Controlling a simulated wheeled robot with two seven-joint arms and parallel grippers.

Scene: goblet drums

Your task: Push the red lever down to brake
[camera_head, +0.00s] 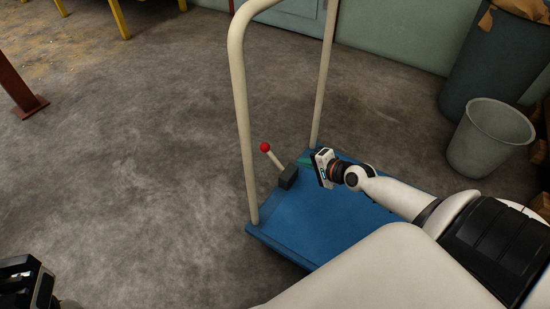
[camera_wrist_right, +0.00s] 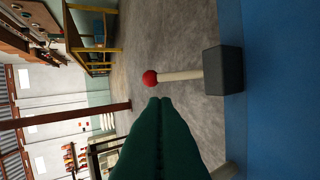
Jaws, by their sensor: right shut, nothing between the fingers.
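The lever has a red ball knob (camera_head: 265,147) on a pale stem that rises at a tilt from a dark block (camera_head: 288,178) on the blue cart deck (camera_head: 320,215). My right gripper (camera_head: 304,162) is shut and empty, its green fingers pointing toward the lever from the right. In the right wrist view the green fingertips (camera_wrist_right: 160,101) appear just below the red knob (camera_wrist_right: 150,78) in the picture; a gap shows between them, and the depth is hard to judge. The stem and block show beside the knob. My left gripper (camera_head: 25,284) is partly in view at the bottom left, its jaws unclear.
The cart's cream handle (camera_head: 241,110) arches up around the lever area. A grey bucket (camera_head: 490,138) and a dark bin (camera_head: 497,60) stand at the right. A red-brown post (camera_head: 18,85) is at the far left. The concrete floor (camera_head: 140,150) left of the cart is clear.

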